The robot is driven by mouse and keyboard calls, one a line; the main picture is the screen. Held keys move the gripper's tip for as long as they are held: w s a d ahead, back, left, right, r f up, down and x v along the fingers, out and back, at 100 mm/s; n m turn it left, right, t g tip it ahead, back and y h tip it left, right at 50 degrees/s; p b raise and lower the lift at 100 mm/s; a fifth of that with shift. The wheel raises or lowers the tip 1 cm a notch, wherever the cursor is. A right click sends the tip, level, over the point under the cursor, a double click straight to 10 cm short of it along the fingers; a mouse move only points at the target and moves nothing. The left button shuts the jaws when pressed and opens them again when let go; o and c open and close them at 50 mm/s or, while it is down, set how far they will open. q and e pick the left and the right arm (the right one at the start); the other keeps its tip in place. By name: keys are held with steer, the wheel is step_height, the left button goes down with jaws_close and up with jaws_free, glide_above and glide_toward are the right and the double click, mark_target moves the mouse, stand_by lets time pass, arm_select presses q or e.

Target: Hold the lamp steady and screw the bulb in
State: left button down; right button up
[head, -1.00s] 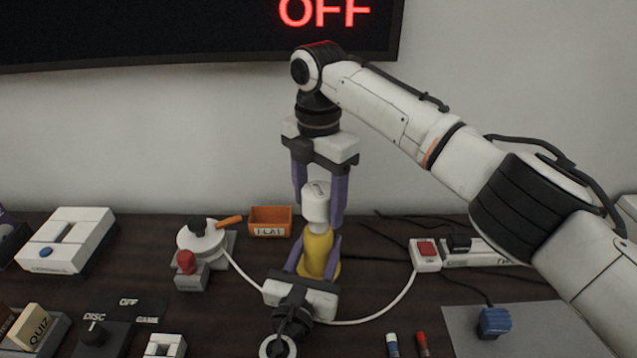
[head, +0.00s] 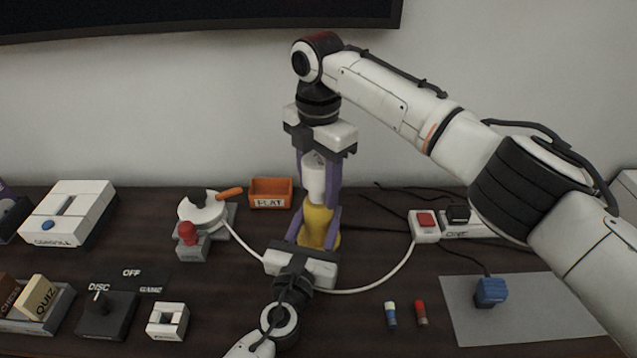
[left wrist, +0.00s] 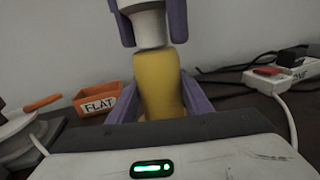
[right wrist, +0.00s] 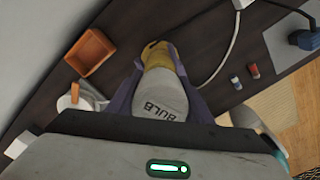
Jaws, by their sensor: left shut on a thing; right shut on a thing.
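The yellow lamp (head: 318,226) stands upright on the dark table in the middle of the head view. My left gripper (head: 319,234) is shut on it from the near side, one purple finger on each side. The white bulb (head: 314,182) sits upright right above the lamp; how far it is threaded is hidden. My right gripper (head: 320,192) points down from above and is shut on the bulb. In the left wrist view the bulb (left wrist: 148,24) meets the top of the lamp (left wrist: 160,82). In the right wrist view the bulb (right wrist: 160,98) shows its BULB lettering.
An orange FLAT bin (head: 270,194) stands behind left of the lamp. Two small cylinders (head: 391,315) lie front right.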

steer(key=m, duration=0.3)
steer(key=shift+s+a, duration=0.1)
steer(key=m, duration=2.3)
steer(key=shift+f+m, duration=0.1)
steer(key=shift+m, duration=0.3)
steer(key=m, duration=0.3)
steer(key=shift+m, duration=0.3)
steer(key=o, duration=1.2)
